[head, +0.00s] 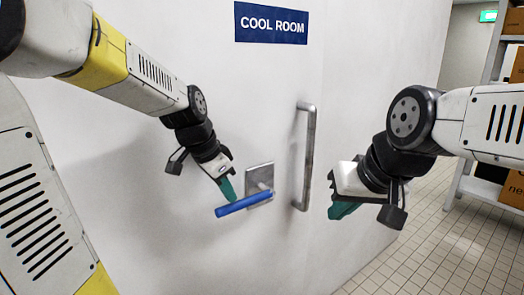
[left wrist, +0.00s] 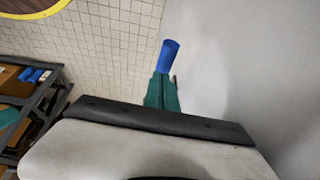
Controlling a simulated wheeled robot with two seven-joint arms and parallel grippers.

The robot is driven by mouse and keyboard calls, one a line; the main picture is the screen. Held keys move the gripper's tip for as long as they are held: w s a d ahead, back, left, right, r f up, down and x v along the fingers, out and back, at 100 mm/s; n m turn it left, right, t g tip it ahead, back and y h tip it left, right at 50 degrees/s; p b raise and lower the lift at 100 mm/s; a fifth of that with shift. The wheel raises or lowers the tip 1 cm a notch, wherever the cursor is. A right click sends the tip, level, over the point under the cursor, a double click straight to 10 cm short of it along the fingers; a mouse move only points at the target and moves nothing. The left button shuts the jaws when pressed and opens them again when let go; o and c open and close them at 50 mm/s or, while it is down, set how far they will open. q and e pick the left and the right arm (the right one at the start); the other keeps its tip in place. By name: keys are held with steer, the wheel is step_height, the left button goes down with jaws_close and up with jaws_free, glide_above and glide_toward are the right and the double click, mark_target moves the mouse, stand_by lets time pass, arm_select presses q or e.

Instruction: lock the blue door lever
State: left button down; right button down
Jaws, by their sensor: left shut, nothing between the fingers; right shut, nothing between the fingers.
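The blue door lever (head: 236,206) sticks out to the left from a square metal plate (head: 260,180) on the white door. It slopes slightly down to the left. My left gripper (head: 228,194) is shut, its green fingertips at the lever's upper side, with nothing between them; whether they touch it I cannot tell. In the left wrist view the blue lever end (left wrist: 169,56) shows just beyond the shut green fingers (left wrist: 161,92). My right gripper (head: 342,210) is shut and empty, to the right of the door handle and apart from the lever.
A vertical metal pull handle (head: 305,155) stands right of the lever. A blue COOL ROOM sign (head: 271,23) is above. A shelf with boxes (head: 490,190) stands at the right; the tiled floor (head: 430,245) before it is clear.

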arm_select(q)
steer(key=shift+s+a+f, duration=0.2)
steer(key=shift+s+f, duration=0.05)
steer(key=shift+f, duration=0.4)
steer(key=shift+s+a+f, duration=0.15)
steer(key=shift+s+f, duration=0.05)
steer(key=shift+f, duration=0.45)
steer(key=shift+r, duration=0.1)
steer(key=shift+w+r, duration=0.1)
steer(key=shift+r, duration=0.15)
steer(key=s+a+f+v, duration=0.1)
steer(key=a+v, duration=0.1)
steer(key=v, duration=1)
steer(key=shift+s+r, duration=0.3)
steer(key=shift+s, duration=0.1)
steer(key=shift+s, duration=0.1)
